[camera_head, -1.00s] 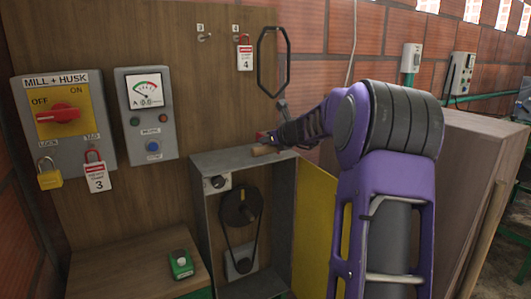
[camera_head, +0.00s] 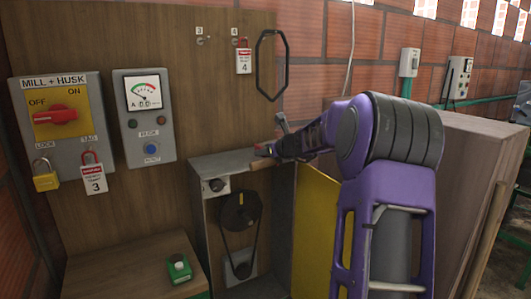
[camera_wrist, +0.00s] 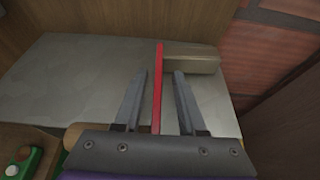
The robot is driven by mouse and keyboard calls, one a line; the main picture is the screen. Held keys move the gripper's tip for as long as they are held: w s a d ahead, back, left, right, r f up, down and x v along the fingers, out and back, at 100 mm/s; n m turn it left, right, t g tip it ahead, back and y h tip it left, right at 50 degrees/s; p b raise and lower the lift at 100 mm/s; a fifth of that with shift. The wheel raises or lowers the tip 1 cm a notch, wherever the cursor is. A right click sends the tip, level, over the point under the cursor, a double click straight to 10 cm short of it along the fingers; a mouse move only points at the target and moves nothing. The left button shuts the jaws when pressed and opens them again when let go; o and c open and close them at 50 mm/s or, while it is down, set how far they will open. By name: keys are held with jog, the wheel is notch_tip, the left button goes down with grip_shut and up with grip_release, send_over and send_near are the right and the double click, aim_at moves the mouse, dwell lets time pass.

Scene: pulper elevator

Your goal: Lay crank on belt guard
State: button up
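The crank (camera_wrist: 158,75) has a thin red arm, a pale cylinder at its far end and a wooden handle (camera_head: 262,163) at its near end. It lies on or just above the grey top of the belt guard (camera_head: 222,160), with the handle at the front edge; contact is not clear. The guard's top also shows in the wrist view (camera_wrist: 85,75). My gripper (camera_wrist: 163,73) is open, its fingers either side of the red arm with a visible gap on each side. In the head view my gripper (camera_head: 285,148) is partly hidden by my arm.
The guard's yellow door (camera_head: 315,230) stands open beside the pulleys. A wooden panel carries a mill switch (camera_head: 55,115), a meter box (camera_head: 148,115) and a hanging black loop (camera_head: 271,65). A green button box (camera_head: 178,268) sits on the lower ledge. A brown cabinet (camera_head: 460,180) is at right.

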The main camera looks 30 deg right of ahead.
jog(key=shift+r, duration=0.2)
jog(key=shift+s, duration=0.35)
jog(key=v, duration=1.1)
jog(key=shift+s+r, duration=0.1)
jog(key=shift+r, duration=0.05)
